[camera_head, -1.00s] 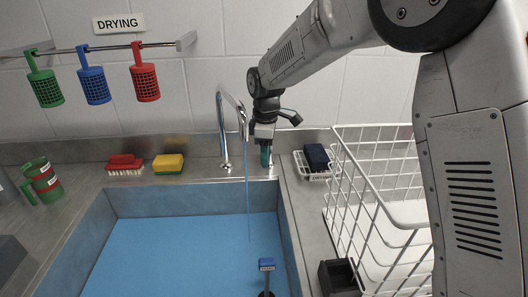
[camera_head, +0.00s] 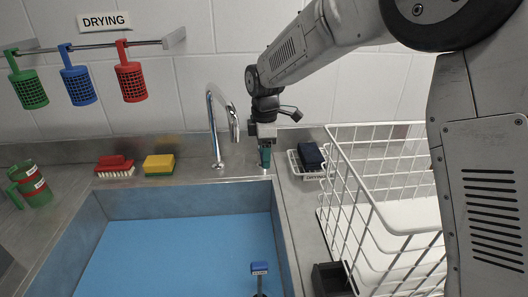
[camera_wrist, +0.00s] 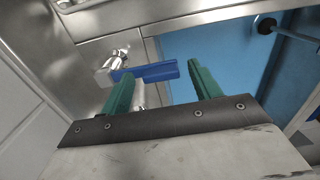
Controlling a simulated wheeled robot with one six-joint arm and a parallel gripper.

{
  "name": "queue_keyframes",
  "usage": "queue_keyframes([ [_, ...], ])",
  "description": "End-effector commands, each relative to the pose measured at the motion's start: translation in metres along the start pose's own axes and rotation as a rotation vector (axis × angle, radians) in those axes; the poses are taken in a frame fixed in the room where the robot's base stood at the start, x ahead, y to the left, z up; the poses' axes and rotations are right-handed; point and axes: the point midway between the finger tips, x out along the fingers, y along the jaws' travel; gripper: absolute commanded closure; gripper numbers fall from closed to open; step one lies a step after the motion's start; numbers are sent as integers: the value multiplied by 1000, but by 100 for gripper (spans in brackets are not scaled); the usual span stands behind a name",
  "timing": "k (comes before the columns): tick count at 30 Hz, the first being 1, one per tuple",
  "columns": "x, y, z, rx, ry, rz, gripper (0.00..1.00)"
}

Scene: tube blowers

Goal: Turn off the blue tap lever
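The blue tap lever (camera_wrist: 148,72) shows in the wrist view, sticking out sideways from its chrome valve (camera_wrist: 108,70). In the head view the lever is hidden near my gripper. The chrome spout (camera_head: 214,128) stands at the back of the sink, and no water stream shows under it. My gripper (camera_head: 265,158) points down beside the spout, to its right. Its two green fingers (camera_wrist: 160,82) are apart. The lever crosses the view by the fingertips, its free end close to the right finger. I cannot tell whether they touch.
The sink (camera_head: 180,256) is open below. A white wire basket (camera_head: 385,205) stands to the right, with a small rack holding a dark blue block (camera_head: 311,156). A blue-topped tool (camera_head: 260,268) stands in the sink.

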Motion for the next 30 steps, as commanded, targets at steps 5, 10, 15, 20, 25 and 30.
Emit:
queue_keyframes([
  [5,0,0,0,0,0,-1,37],
  [10,-14,0,0,1,1,1,37],
  [15,-43,0,0,1,1,2,37],
  [20,-66,0,0,1,1,1,37],
  [25,-77,0,0,1,0,0,37],
  [30,-78,0,0,1,0,-1,37],
])
